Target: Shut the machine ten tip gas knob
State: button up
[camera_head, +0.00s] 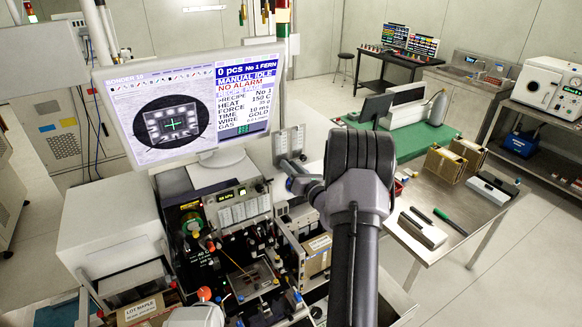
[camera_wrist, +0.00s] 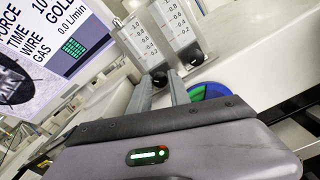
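The monitor (camera_head: 195,100) in the head view is headed BONDER 10. Beside it stand two small flow meters (camera_head: 290,142) with 0.2 to 1.0 scales. In the wrist view, a black knob (camera_wrist: 159,78) sits under the left meter (camera_wrist: 140,40) and another black knob (camera_wrist: 193,58) under the right meter (camera_wrist: 174,20). No label tells which is tip gas. My gripper (camera_wrist: 160,77) has its two fingers apart, with the left knob between or just beyond the tips. I cannot see contact with it. In the head view my gripper (camera_head: 290,172) is below the meters, partly hidden.
The wrist view's screen (camera_wrist: 50,50) reads GAS 0.0 L/min. A blue and green round thing (camera_wrist: 210,91) lies right of my fingers. The bonder's worktop (camera_head: 250,280) is crowded below. A steel table (camera_head: 440,195) with parts stands right.

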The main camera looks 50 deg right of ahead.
jog(key=shift+o, duration=1.3)
jog(key=shift+s, duration=0.15)
jog(key=b+v, duration=0.2)
jog(key=v, duration=1.5)
jog(key=shift+b, duration=0.35)
